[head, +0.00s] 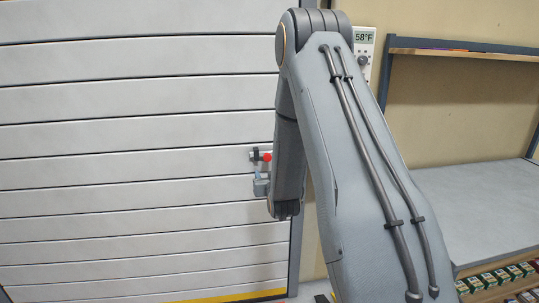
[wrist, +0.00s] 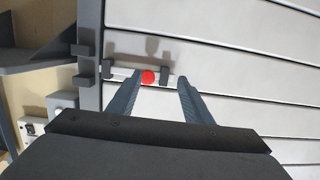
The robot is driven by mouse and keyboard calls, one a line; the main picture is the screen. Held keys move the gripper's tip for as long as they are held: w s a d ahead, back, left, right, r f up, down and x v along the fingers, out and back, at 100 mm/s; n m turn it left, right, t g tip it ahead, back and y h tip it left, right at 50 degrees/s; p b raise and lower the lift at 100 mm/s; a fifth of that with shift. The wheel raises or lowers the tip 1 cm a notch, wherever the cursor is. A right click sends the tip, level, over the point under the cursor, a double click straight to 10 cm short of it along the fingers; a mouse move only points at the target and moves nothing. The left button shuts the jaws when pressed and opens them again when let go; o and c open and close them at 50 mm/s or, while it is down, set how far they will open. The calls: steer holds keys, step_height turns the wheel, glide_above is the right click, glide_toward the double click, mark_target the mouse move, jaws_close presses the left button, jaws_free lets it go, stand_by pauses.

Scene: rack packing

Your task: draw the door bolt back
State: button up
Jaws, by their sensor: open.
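The door bolt (wrist: 128,72) is a pale horizontal bar in dark brackets on the white slatted door. Its round red knob (wrist: 148,77) also shows in the head view (head: 267,157), at the door's right edge. My gripper (wrist: 160,77) is open. In the wrist view its blue-grey fingers lie either side of the knob, which appears nearer the left finger. I cannot tell whether either finger touches it. In the head view my arm hides much of the bolt, and part of my gripper shows just below the knob. Whether the bar's end sits in the frame is unclear.
The door (head: 130,130) fills the left, with a grey frame post (wrist: 89,45) beside the bolt. A shelf unit (head: 480,200) with small boxes stands right.

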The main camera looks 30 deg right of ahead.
mark_target(268, 158)
steer(key=shift+w+d+r+t+h+p, duration=0.15)
steer(key=shift+w+d+r+t+p, duration=0.45)
steer(key=shift+w, duration=0.7)
steer(key=shift+w+d+t+h+p, duration=0.1)
steer(key=shift+w+d+p, duration=0.3)
steer(key=shift+w+d, duration=0.7)
steer(key=shift+w+d+r+t+h+p, duration=0.15)
steer(key=shift+w+d+r+t+p, duration=0.3)
steer(key=shift+w, duration=1.05)
steer(key=shift+d+f, duration=0.1)
steer(key=shift+f, duration=0.05)
steer(key=shift+d, duration=0.1)
jaws_close()
